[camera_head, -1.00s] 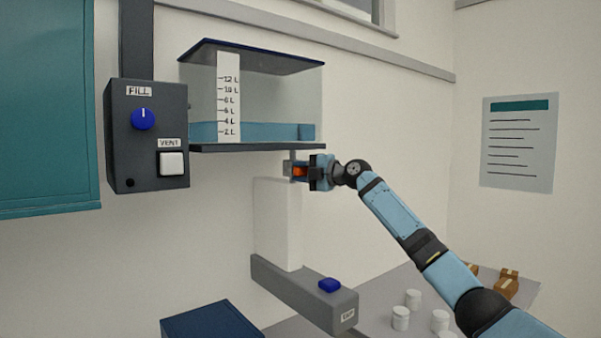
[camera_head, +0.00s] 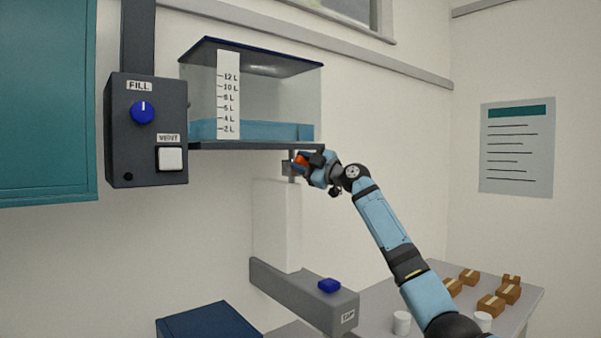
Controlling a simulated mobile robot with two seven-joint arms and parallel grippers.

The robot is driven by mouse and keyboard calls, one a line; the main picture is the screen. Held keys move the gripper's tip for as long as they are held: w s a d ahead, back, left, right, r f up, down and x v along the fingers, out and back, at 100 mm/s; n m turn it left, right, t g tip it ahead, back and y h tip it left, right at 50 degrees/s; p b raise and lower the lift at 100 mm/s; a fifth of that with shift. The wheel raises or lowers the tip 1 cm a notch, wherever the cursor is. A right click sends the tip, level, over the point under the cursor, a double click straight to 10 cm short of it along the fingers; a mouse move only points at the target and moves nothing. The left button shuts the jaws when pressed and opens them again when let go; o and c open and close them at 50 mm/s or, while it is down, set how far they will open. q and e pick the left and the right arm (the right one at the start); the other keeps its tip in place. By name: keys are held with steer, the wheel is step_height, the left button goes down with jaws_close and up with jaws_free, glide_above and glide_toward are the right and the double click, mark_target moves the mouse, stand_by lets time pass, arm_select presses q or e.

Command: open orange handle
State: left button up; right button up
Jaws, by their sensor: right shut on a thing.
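The orange handle (camera_head: 300,162) sits on a small grey valve (camera_head: 288,167) under the shelf of the clear tank (camera_head: 270,100). My right gripper (camera_head: 306,166) is shut on the handle, and its fingers hide part of it. The gripper is tilted, with the arm coming up from the lower right. The tank holds a low layer of blue water near the 2 L to 4 L marks. My left gripper is not in view.
A dark control box (camera_head: 146,130) with a blue FILL knob and a white button hangs left of the tank. Below the valve are a white column (camera_head: 276,225) and a grey base (camera_head: 300,298) with a blue button. White jars and brown boxes (camera_head: 490,304) stand on the table at right.

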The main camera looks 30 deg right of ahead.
steer(key=shift+d+r+m+t, duration=0.1)
steer(key=shift+m+t, duration=0.3)
steer(key=shift+m, duration=0.8)
steer(key=m, duration=0.1)
steer(key=m+h, duration=0.1)
steer(key=m+t, duration=0.1)
steer(key=shift+d+r+h, duration=0.3)
steer(key=shift+d+r, duration=0.05)
steer(key=m, duration=0.1)
steer(key=m+h, duration=0.1)
steer(key=m+t, duration=0.1)
steer(key=m, duration=0.1)
steer(key=shift+d+r+h+p, duration=0.25)
steer(key=shift+d+h+p, duration=0.05)
steer(key=shift+d+h, duration=0.1)
steer(key=m+h, duration=0.1)
steer(key=m+p, duration=0.1)
steer(key=m, duration=0.1)
steer(key=shift+d+r+m+h, duration=0.1)
steer(key=shift+d+m+h, duration=0.2)
steer(key=shift+h, duration=0.1)
steer(key=shift+d+m+p, duration=0.1)
steer(key=shift+m+p, duration=0.2)
steer(key=shift+m, duration=0.1)
steer(key=shift+m+t+h, duration=0.3)
steer(key=shift+t+h, duration=0.1)
steer(key=o, duration=0.9)
steer(key=shift+w, duration=0.1)
